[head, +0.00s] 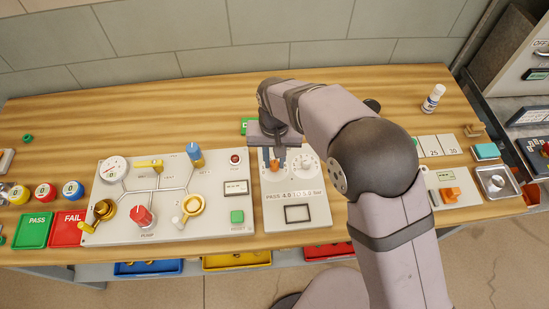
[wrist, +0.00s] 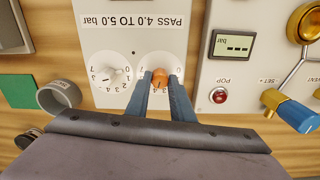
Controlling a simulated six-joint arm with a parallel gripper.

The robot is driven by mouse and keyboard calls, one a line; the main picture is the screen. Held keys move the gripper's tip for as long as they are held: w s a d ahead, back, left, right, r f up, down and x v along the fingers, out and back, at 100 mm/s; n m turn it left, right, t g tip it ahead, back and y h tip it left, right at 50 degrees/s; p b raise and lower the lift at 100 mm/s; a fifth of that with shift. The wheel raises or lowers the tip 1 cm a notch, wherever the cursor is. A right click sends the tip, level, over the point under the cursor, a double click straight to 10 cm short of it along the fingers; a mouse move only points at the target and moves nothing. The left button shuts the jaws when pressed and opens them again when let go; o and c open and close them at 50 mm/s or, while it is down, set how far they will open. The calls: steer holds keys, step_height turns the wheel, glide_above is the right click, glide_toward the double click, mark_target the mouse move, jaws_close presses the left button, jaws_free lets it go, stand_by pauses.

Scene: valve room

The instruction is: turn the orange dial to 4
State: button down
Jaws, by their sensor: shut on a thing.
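The orange dial (wrist: 160,78) sits on a white panel (wrist: 140,36) marked "PASS 4.0 TO 5.0 bar". A ring of printed digits surrounds it, partly hidden by my fingers. My gripper (wrist: 159,84) is shut on the orange dial, one blue finger on each side of it. In the head view, my gripper (head: 272,160) reaches down over the top left of the panel, and the orange dial (head: 275,163) shows between the fingers. I cannot tell which digit the dial points to.
A white dial (wrist: 116,75) with its own digits is next to the orange one. The valve board (head: 140,228) with coloured knobs and pipes lies left of the panel. A white bottle (head: 433,98) stands at the back right. Green and red trays (head: 68,229) are at far left.

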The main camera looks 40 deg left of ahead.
mark_target(275, 163)
stand_by(0.4)
steer(key=c, duration=1.5)
jaws_free()
steer(key=shift+c, duration=0.2)
steer(key=shift+r+b, duration=1.15)
steer(key=shift+r, duration=2.6)
